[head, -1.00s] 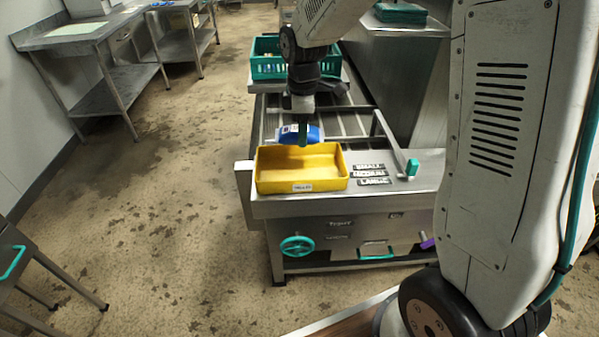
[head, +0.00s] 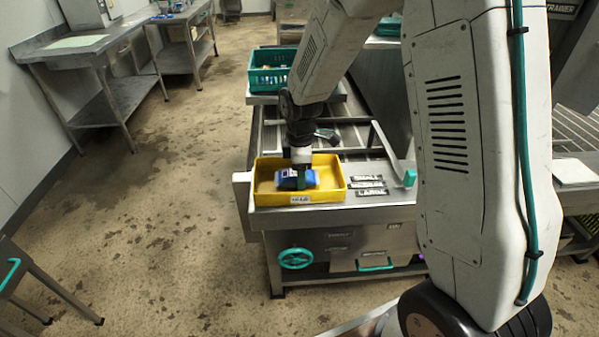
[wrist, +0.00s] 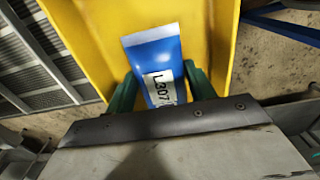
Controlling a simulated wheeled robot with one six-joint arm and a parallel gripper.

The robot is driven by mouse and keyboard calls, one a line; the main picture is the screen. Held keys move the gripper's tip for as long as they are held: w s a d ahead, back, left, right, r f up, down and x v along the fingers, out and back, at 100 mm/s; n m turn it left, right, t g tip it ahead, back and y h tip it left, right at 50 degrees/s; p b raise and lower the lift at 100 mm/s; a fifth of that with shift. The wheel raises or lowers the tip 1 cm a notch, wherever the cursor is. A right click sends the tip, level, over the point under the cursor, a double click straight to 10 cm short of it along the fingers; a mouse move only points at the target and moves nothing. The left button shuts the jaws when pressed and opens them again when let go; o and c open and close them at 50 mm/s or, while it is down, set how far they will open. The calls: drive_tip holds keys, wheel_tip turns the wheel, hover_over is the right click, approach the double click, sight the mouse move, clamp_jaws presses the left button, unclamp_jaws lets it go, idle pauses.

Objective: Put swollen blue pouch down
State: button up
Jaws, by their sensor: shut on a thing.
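The blue pouch (head: 297,179) is in my gripper, inside the outline of the yellow tray (head: 328,196). In the wrist view the blue pouch (wrist: 156,68) has a white top edge and a white label reading L307, and it looks bulged. My gripper (wrist: 160,84) has teal fingers on both sides of the pouch and is shut on it. The yellow tray (wrist: 218,50) lies behind the pouch in that view. In the head view my gripper (head: 298,172) points down into the tray. I cannot tell whether the pouch touches the tray floor.
The tray stands on a steel bench beside label plates (head: 367,184) and a teal-ended lever (head: 410,178). A teal crate (head: 272,79) stands at the back of the bench. A grey item (head: 325,134) lies on the rails behind the tray.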

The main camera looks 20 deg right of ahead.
drive_tip(key=shift+f, duration=0.15)
drive_tip(key=o, duration=1)
drive_tip(key=s+r+m, duration=0.2)
drive_tip(key=s+r, duration=0.1)
drive_tip(key=r, duration=0.6)
drive_tip(key=s+r+m, duration=0.1)
drive_tip(key=s+r, duration=0.2)
drive_tip(key=r, duration=0.6)
drive_tip(key=s+r+m, duration=0.1)
drive_tip(key=s+m, duration=0.2)
drive_tip(key=s, duration=0.5)
drive_tip(key=s+d+r+m, duration=0.1)
drive_tip(key=s+m, duration=0.3)
drive_tip(key=s, duration=0.4)
drive_tip(key=s+d+r+m+t, duration=0.1)
drive_tip(key=s+r+m, duration=0.2)
drive_tip(key=s, duration=0.5)
drive_tip(key=shift+d+r+m, duration=0.1)
drive_tip(key=shift+d+m, duration=0.1)
drive_tip(key=shift+m, duration=0.5)
drive_tip(key=shift+w, duration=0.1)
